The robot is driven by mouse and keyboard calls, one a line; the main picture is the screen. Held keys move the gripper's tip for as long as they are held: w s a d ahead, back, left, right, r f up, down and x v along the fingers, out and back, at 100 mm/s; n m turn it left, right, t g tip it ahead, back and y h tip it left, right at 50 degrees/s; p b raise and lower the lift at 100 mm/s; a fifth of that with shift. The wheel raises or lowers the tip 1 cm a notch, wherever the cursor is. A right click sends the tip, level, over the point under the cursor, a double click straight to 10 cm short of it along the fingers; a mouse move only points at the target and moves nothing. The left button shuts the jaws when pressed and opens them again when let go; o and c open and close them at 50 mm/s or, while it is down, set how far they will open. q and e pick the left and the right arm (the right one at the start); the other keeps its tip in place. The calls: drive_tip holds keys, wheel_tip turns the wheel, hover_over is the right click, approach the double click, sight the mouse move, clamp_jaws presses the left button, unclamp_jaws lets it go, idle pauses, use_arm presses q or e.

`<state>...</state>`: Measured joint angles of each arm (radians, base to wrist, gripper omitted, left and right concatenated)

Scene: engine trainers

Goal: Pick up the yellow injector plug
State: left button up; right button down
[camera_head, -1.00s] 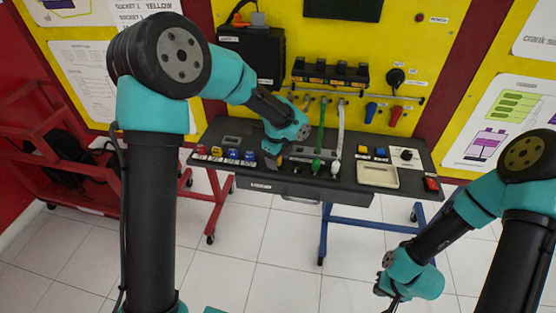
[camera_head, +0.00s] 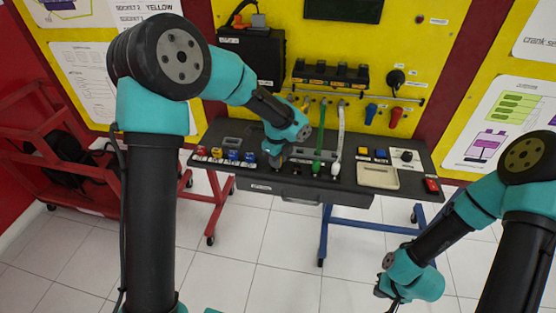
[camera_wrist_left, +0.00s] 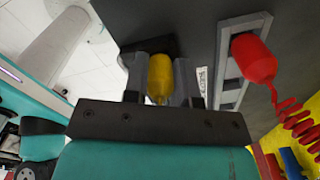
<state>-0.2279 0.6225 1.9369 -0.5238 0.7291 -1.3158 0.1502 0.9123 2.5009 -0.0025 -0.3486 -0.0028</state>
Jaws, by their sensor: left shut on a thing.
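The yellow injector plug (camera_wrist_left: 160,78) is between the two grey fingers of my left gripper (camera_wrist_left: 161,85) in the left wrist view. The fingers are shut on its sides. A dark block (camera_wrist_left: 150,44) lies right behind the plug; I cannot tell whether the plug touches it. In the head view, my left gripper (camera_head: 276,162) is low over the black bench top (camera_head: 345,183), left of the green and white plugs, and its wrist hides the yellow plug. My right gripper (camera_head: 386,297) hangs low at the right, away from the bench; its fingers are too small to read.
A red plug (camera_wrist_left: 254,58) with a coiled cable sits in a grey frame beside the yellow one. On the bench, a green plug (camera_head: 316,168) and a white plug (camera_head: 335,168) hang on cables. Several buttons (camera_head: 232,156) stand left, a beige tray (camera_head: 378,177) right.

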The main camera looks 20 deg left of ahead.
use_arm(q)
drive_tip(key=shift+r, duration=1.3)
drive_tip(key=s+d+r, duration=0.1)
drive_tip(key=s+d, duration=0.1)
drive_tip(key=s, duration=0.5)
drive_tip(key=s+d+r, duration=0.1)
drive_tip(key=s+d, duration=0.1)
drive_tip(key=s, duration=0.6)
drive_tip(key=shift+s+d+r, duration=0.15)
drive_tip(key=shift+s+d, duration=0.05)
drive_tip(key=shift+d, duration=0.05)
